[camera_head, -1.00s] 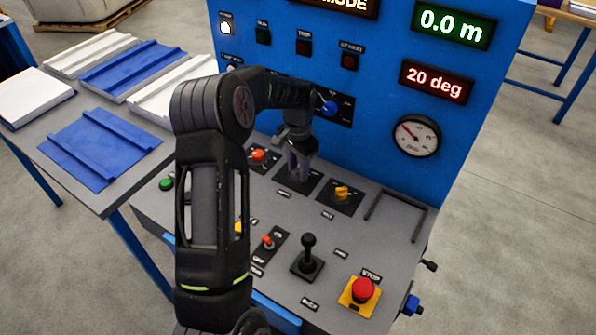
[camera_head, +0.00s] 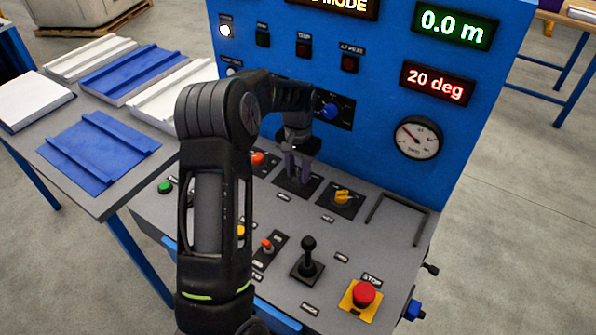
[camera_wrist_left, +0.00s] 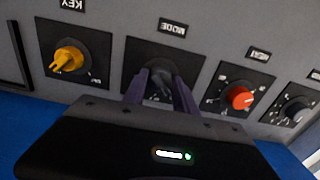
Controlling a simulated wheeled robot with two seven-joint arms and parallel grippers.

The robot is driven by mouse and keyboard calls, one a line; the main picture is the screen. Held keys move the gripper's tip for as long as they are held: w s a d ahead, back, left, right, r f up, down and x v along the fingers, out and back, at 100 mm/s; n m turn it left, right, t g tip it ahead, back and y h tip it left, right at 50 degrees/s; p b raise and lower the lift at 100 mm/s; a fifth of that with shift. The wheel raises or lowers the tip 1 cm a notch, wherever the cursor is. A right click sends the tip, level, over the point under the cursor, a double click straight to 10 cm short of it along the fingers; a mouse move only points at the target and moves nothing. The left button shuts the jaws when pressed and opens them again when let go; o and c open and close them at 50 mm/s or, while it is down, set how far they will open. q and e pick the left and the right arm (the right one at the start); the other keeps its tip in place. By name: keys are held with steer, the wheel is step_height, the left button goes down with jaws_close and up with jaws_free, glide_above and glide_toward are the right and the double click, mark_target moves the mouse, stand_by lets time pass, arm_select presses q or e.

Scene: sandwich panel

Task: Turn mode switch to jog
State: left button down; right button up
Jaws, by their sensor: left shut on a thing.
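The mode switch (camera_wrist_left: 160,84) is a dark knob on a black square plate under the label MODE in the left wrist view. My left gripper (camera_wrist_left: 160,88) has its two purple fingers on either side of the knob, shut on it. In the head view my left gripper (camera_head: 298,168) points down at the plate (camera_head: 290,186) on the grey console, and its fingers hide the knob. The position that the knob points to cannot be read. My right gripper is not in view.
Beside the mode switch are a yellow key switch (camera_head: 342,196) and an orange-red knob (camera_wrist_left: 239,97). A black joystick (camera_head: 308,258) and a red stop button (camera_head: 364,293) stand nearer the front. A blue upright panel (camera_head: 380,120) rises behind. A side table (camera_head: 98,200) holds blue and white panels.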

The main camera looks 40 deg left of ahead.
mark_target(298, 171)
arm_select(q)
steer(key=c, duration=1)
jaws_free()
steer(key=shift+r, duration=0.1)
steer(key=shift+r+b, duration=0.3)
steer(key=shift+r, duration=3.55)
